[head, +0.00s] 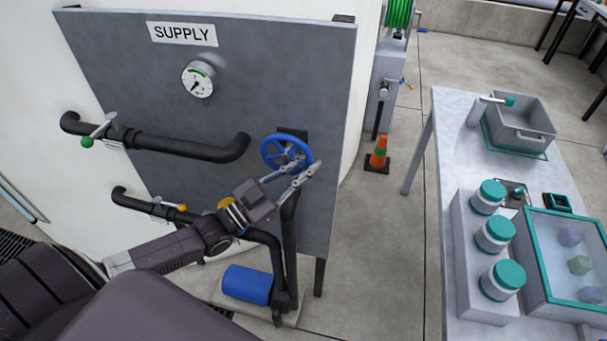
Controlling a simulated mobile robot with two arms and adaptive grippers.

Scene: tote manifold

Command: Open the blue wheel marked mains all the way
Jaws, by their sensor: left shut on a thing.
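The blue wheel (270,142) is mounted on the right part of the grey supply panel (245,80), above a black vertical pipe. It has a round rim with spokes. My left gripper (304,174) reaches in from the left and is shut on the lower right part of the wheel's rim. The fingers hide a little of the rim there. No mains marking can be read on or beside the wheel. My right gripper is not in view.
A dial gauge (198,80) and a SUPPLY sign (182,34) are on the panel. Black pipes with green-handled (88,142) and yellow-handled valves run left. A blue motor (246,284) sits below. A cone (379,152) and a table (455,110) with containers stand right.

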